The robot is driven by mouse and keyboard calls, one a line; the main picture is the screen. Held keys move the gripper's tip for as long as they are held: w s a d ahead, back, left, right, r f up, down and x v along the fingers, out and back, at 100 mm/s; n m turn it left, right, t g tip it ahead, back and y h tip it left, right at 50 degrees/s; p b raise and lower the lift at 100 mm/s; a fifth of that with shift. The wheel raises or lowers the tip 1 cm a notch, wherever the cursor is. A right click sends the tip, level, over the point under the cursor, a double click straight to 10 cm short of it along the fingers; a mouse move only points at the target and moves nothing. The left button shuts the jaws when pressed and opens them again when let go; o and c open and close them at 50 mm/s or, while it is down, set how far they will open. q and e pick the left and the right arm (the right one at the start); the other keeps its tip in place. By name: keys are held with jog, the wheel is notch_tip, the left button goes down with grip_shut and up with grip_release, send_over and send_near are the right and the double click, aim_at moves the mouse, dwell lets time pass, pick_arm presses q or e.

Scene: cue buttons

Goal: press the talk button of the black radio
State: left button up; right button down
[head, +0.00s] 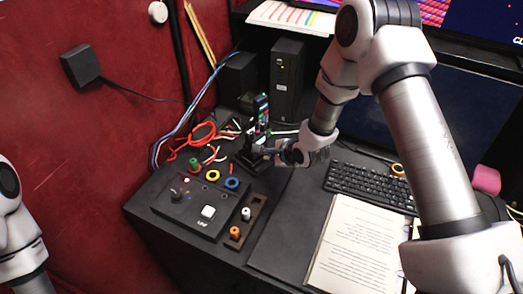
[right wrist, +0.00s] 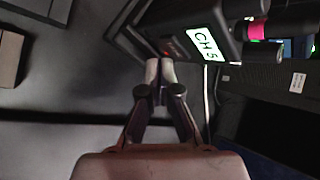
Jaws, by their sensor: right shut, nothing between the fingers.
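The black radio (head: 259,118) stands upright in a black base on the desk, with small lit areas on it. In the right wrist view, a dark body with a white "CH 5" label (right wrist: 204,44), apparently the radio, lies just beyond my fingers. My right gripper (head: 270,151) is shut and empty, low beside the radio on its right. In the wrist view, the fingertips of that gripper (right wrist: 160,68) are close to the labelled body; I cannot tell whether they touch. The talk button is not clearly visible. My left arm shows at the left edge, but its gripper is out of view.
A control box (head: 188,211) with a white button (head: 208,212) and coloured rings lies in front. Loose cables (head: 203,133) lie left of the radio. Black speakers (head: 287,78) stand behind it. A keyboard (head: 369,187) and an open book (head: 357,247) lie at right.

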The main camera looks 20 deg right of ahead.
jog(key=shift+w+a, duration=0.15)
jog(key=shift+w, duration=0.2)
jog(key=shift+w+a, duration=0.2)
jog(key=shift+w, duration=0.2)
dwell(0.6)
dwell(1.3)
jog(key=shift+s+d, duration=0.35)
jog(key=shift+s, duration=0.5)
jog(key=shift+s+d, duration=0.35)
jog(key=shift+s, duration=0.4)
jog(key=shift+s+d, duration=0.3)
jog(key=shift+s, duration=0.4)
jog(key=shift+s+d, duration=0.35)
jog(key=shift+s, duration=0.5)
